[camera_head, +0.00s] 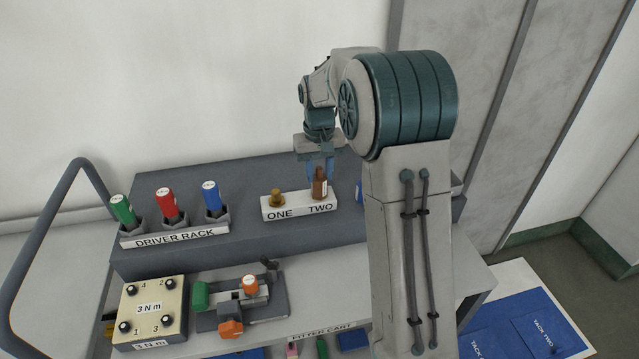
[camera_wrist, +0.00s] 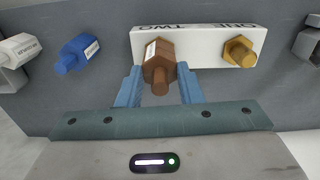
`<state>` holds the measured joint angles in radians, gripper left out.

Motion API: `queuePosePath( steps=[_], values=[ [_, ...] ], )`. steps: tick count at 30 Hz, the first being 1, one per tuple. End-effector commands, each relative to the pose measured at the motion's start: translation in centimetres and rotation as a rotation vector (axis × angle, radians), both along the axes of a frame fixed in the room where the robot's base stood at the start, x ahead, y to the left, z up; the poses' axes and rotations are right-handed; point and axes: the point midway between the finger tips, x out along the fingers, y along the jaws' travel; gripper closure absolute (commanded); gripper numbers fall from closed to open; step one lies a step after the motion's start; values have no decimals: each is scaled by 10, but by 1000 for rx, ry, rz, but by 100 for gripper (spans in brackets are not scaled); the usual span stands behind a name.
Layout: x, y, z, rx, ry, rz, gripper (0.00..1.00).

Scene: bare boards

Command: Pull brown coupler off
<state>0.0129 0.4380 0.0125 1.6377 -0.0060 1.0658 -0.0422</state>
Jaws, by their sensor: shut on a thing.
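The brown coupler (camera_head: 319,184) stands upright at the TWO position of the white block (camera_head: 289,199) in the head view. It also shows in the wrist view (camera_wrist: 158,70), between two blue fingers. My gripper (camera_head: 320,172) comes down from above and is shut on the brown coupler; in the wrist view the fingers (camera_wrist: 160,85) stand on both sides of it. The coupler is at the block, and whether it is still seated on a stub there cannot be told. A bare brass fitting (camera_head: 277,197) stands at the ONE position, also seen in the wrist view (camera_wrist: 239,51).
The driver rack (camera_head: 175,238) holds green, red and blue drivers to the left. A blue piece (camera_wrist: 77,53) lies beside the white block. Below are a beige torque box (camera_head: 150,309) and a clamp fixture (camera_head: 265,309) with an orange-topped part. My arm hides the shelf's right side.

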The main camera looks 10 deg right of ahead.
Motion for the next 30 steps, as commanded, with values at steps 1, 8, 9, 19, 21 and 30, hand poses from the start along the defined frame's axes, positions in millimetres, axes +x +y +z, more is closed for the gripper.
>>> queuePosePath(
  steps=[1, 8, 9, 19, 21, 30],
  values=[
    [0, 0, 0, 0, 0, 0, 100],
    [0, 0, 2, 0, 0, 0, 100],
    [0, 0, 3, 0, 0, 0, 100],
    [0, 0, 12, 0, -1, 0, 100],
    [0, 0, 13, 0, -1, 0, 100],
    [0, 0, 22, 0, -1, 0, 100]
  ],
)
